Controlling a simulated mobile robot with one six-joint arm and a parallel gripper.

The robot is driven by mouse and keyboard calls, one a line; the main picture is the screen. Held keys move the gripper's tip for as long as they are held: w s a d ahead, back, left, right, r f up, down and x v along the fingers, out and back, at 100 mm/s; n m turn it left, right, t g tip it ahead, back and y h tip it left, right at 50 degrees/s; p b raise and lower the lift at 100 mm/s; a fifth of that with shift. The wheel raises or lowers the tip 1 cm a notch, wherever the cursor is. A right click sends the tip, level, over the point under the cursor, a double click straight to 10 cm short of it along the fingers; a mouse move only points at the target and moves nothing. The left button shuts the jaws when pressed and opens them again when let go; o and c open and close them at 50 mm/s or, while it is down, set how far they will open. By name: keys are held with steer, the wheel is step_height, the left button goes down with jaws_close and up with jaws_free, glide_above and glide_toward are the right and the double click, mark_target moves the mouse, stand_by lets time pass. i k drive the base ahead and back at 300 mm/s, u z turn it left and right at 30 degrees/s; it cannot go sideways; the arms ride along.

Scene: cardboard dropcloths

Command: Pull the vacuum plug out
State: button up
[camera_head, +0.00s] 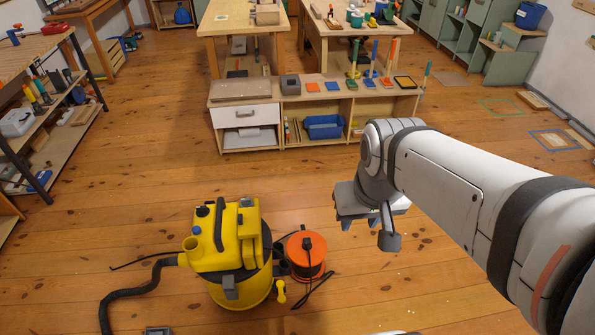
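A yellow and black vacuum (225,250) stands upright on the wooden floor, left of centre, with a black hose (130,293) running off its left side. Right next to it is an orange cable reel (305,262). A black plug (306,243) appears to sit in the top of the reel, with a dark cord hanging down the reel's front right. My gripper (360,222) is right of the reel and apart from it, pointing down. Its fingertips look spread, with nothing seen between them, though my wrist partly hides them.
A low wooden shelf unit (248,115) with a white drawer and blue bin stands behind. A workbench (40,60) with tools is at the left. A small grey object (158,331) lies at the bottom edge. Floor around the vacuum and reel is mostly clear.

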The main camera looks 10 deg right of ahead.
mark_target(306, 240)
steer(key=u, duration=0.05)
steer(key=i, duration=0.45)
steer(key=u, duration=0.1)
steer(key=k, duration=0.9)
steer(key=z, duration=0.7)
steer(key=i, duration=1.5)
steer(key=u, duration=0.15)
